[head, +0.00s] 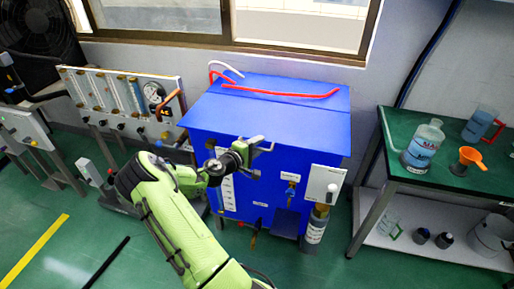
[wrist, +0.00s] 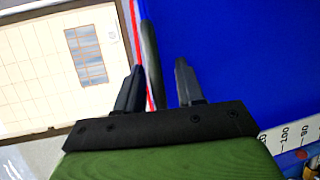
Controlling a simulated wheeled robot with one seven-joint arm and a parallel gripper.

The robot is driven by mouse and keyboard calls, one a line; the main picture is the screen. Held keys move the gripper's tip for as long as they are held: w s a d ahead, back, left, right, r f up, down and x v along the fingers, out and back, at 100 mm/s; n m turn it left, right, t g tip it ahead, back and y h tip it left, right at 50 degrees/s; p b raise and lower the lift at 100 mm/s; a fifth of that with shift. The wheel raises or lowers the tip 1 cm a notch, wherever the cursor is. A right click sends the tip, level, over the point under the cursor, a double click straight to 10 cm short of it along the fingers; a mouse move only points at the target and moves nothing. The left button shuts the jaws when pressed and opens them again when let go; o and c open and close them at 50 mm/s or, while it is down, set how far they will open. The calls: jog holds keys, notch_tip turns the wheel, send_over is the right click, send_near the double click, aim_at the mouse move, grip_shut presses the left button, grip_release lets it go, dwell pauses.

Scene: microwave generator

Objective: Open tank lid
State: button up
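The blue tank (head: 300,165) stands against the wall under the window in the head view. Its flat blue lid (head: 275,115) looks closed. My gripper (head: 257,146) is at the tank's upper front edge, left of the middle. In the wrist view my gripper (wrist: 160,65) has its two dark fingers apart. A thin grey bar (wrist: 150,50), which looks like the lid handle, runs between them, closer to the left finger. I cannot tell whether either finger touches it. Blue tank surface (wrist: 225,50) fills the right of the wrist view.
A red hose (head: 290,93) lies on the tank top. A panel with gauges (head: 125,95) stands at left. A green-topped bench (head: 440,180) with bottles and an orange funnel (head: 468,158) stands at right. Valves and a grey cylinder (head: 315,228) are on the tank's front.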

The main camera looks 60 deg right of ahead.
grip_shut()
jog(key=shift+f, duration=0.1)
